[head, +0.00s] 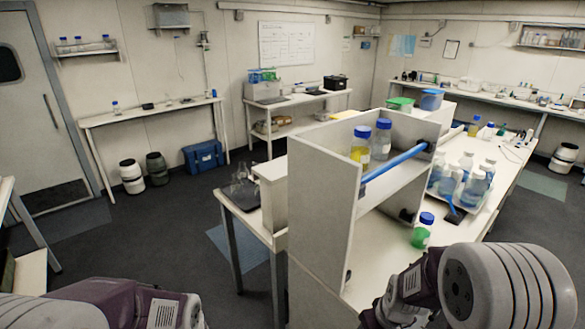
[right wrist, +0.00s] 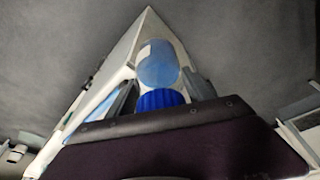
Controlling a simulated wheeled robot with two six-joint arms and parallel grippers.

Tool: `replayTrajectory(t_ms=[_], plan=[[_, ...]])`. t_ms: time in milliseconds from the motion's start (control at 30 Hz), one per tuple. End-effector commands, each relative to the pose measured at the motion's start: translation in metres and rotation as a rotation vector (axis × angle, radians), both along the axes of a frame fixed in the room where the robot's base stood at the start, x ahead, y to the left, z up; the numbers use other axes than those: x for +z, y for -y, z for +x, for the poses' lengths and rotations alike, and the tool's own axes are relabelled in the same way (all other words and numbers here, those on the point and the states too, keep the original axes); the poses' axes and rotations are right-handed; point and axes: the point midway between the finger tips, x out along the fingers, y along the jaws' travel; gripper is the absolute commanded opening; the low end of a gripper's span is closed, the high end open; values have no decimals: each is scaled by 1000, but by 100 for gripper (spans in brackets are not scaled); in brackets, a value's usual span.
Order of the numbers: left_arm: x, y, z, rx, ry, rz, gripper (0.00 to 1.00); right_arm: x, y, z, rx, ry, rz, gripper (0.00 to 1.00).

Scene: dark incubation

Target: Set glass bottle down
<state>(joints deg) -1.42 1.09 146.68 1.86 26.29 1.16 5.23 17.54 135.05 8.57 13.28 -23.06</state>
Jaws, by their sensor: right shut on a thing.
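In the right wrist view, a glass bottle (right wrist: 158,66) with pale blue contents and a ribbed blue cap (right wrist: 160,99) sits between the fingers of my right gripper (right wrist: 160,86), which is shut on it. Its cap is nearest the wrist camera. A pale surface shows behind it; I cannot tell whether the bottle touches it. In the head view my right arm comes in at the lower right and hides the right gripper and the held bottle. My left arm shows at the lower left, but its gripper is out of view.
The white bench (head: 505,190) carries a green bottle (head: 422,232) near my right arm and a tray of blue bottles (head: 472,187) behind. A shelf unit (head: 322,195) with a blue bar (head: 395,164) stands on it, holding a yellow bottle (head: 360,150) and a clear one (head: 381,142).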

Motion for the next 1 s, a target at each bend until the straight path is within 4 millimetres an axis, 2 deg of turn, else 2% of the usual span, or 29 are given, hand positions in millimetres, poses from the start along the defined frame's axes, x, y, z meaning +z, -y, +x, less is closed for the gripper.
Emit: replayTrajectory(t_ms=[33, 100, 267, 467, 1000], plan=[[-17, 0, 0, 0, 0, 0, 73, -18, -12, -3, 19, 1, -2, 0], [-24, 0, 0, 0, 0, 0, 73, -26, -23, -8, 22, 2, -2, 0], [-19, 0, 0, 0, 0, 0, 73, -24, -23, -14, -68, 7, 9, 0], [-19, 0, 0, 0, 0, 0, 73, -24, -21, -12, -159, 20, 30, 0], [-19, 0, 0, 0, 0, 0, 73, -24, -21, -12, -167, 20, 32, 0]])
